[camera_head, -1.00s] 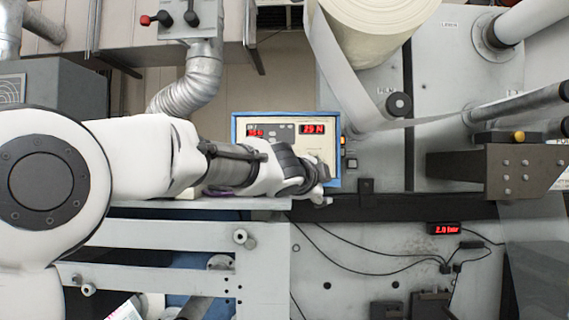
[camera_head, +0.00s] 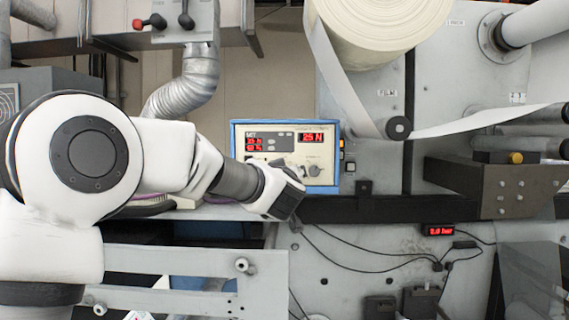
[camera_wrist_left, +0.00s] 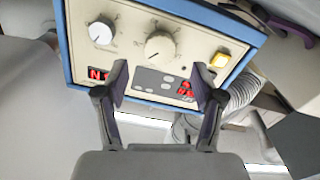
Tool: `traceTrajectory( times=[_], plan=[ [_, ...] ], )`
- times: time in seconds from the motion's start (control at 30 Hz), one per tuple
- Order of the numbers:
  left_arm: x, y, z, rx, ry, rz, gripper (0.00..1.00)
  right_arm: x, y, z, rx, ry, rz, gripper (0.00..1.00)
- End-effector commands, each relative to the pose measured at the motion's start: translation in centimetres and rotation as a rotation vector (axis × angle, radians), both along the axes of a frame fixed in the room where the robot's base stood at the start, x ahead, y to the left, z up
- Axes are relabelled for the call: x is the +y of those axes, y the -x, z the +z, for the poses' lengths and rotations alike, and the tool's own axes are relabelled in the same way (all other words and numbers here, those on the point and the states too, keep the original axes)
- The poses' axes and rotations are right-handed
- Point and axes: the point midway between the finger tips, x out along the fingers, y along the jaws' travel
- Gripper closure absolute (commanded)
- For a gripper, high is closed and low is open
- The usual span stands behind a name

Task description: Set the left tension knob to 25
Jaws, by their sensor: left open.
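The blue-edged control box (camera_head: 333,178) stands in the middle of the head view. Its right display (camera_head: 311,137) appears to read 25 N. One knob (camera_head: 314,170) shows at its lower right; the rest of the lower face is partly hidden by my left arm. In the left wrist view the face is upside down, with a larger knob (camera_wrist_left: 160,46) and a smaller grey knob (camera_wrist_left: 101,32). My left gripper (camera_wrist_left: 160,82) is open and empty, its fingers apart in front of the panel, below the larger knob in that view. My right gripper is not in view.
A large paper roll (camera_head: 385,25) and a dark roller (camera_head: 398,128) are at upper right. A metal frame (camera_head: 180,265) lies below my arm.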

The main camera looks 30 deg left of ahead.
Motion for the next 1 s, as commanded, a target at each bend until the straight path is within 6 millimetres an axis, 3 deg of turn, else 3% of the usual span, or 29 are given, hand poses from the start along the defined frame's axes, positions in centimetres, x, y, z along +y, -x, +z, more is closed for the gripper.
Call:
traceTrajectory(
  times=[0.03, 0.23, 0.53, 0.57, 0.7, 0.73, 1.0],
  plan=[
    [0.5, -0.9, 0.4, 0.001, 0.001, 0.001, 0.32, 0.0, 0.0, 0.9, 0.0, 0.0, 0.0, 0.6],
    [2.2, -3.8, 0.3, 0.001, 0.0, -0.001, 0.32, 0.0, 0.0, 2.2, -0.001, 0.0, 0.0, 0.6],
    [2.6, -4.3, 0.1, -0.002, -0.001, -0.003, 0.32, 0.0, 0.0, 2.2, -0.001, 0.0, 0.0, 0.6],
    [2.6, -4.3, 0.1, -0.002, -0.001, -0.003, 0.39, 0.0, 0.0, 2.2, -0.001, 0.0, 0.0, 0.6],
    [2.6, -4.3, 0.1, -0.002, -0.001, -0.003, 0.89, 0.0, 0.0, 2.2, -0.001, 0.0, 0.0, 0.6],
    [2.6, -4.3, 0.1, -0.001, -0.002, -0.003, 0.92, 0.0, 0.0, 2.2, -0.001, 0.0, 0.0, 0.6],
    [2.6, -4.4, 0.1, -0.027, 0.044, -0.001, 0.92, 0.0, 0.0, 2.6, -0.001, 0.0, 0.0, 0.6]
  ],
)
